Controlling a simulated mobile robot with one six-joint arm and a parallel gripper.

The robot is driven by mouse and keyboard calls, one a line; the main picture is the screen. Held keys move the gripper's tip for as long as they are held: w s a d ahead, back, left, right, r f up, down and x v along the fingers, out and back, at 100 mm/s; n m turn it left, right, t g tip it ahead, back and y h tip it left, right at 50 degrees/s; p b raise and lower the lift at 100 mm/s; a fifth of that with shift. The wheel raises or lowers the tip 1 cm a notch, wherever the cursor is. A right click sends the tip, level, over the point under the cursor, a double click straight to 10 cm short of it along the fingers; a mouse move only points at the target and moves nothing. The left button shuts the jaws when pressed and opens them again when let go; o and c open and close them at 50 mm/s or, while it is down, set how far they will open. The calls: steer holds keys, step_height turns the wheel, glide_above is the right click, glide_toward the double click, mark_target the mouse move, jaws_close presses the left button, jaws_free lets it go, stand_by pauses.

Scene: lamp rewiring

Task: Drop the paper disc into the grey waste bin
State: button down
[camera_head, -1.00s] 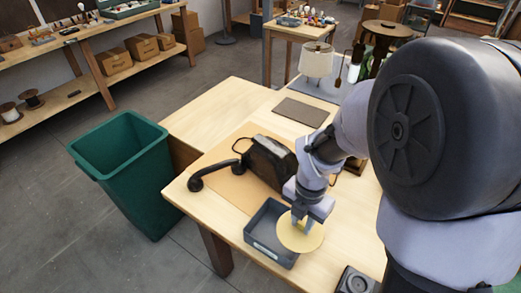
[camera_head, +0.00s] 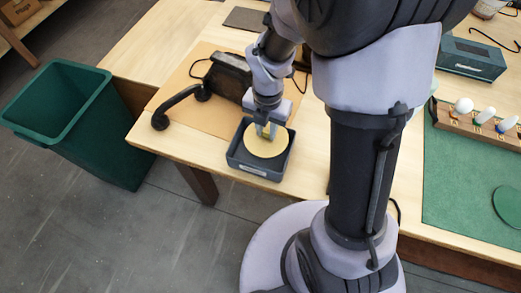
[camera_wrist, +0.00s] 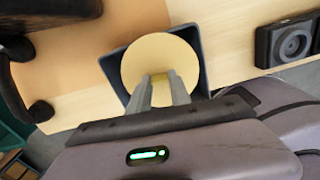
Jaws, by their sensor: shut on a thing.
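The paper disc is a pale yellow round sheet (camera_head: 267,145), also in the wrist view (camera_wrist: 158,55). My gripper (camera_head: 268,131) is shut on the disc near its edge, and its two fingers show in the wrist view (camera_wrist: 161,80). The disc is over a small dark grey open box (camera_head: 240,165) on the workbench, within its outline in the head view. The box's rim shows around the disc in the wrist view (camera_wrist: 115,70). The disc hides most of the box's inside, and its height above the floor of the box is hard to tell. No other grey bin shows.
A large green bin (camera_head: 125,140) stands on the floor left of the workbench (camera_head: 190,150). A dark telephone-like device with a handset (camera_head: 180,100) lies on a tan mat behind the grey box. A green mat (camera_head: 450,185) and a bulb rack (camera_head: 475,120) are at right.

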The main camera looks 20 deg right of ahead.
steer(key=c, duration=1.1)
jaws_free()
step_height(320, 180, up, 18)
steer(key=p, duration=0.7)
steer(key=shift+f, duration=0.2)
steer(key=s+a+m+t+b, duration=0.1)
steer(key=s+m+t+b, duration=0.1)
steer(key=m, duration=0.8)
steer(key=s+a+m+t+y+b, duration=0.1)
steer(key=s+m+b, duration=0.3)
steer(key=m, duration=0.7)
steer(key=s+a+m+t+y+b, duration=0.1)
steer(key=s+m+b, duration=0.3)
steer(key=m, duration=0.7)
steer(key=shift+s+a+r+t, duration=0.15)
steer(key=shift+s+a+t, duration=0.1)
steer(key=shift+s+t, duration=0.35)
steer(key=shift+s+a+r+t, duration=0.1)
steer(key=shift+s+a+t, duration=0.2)
steer(key=shift+s, duration=0.45)
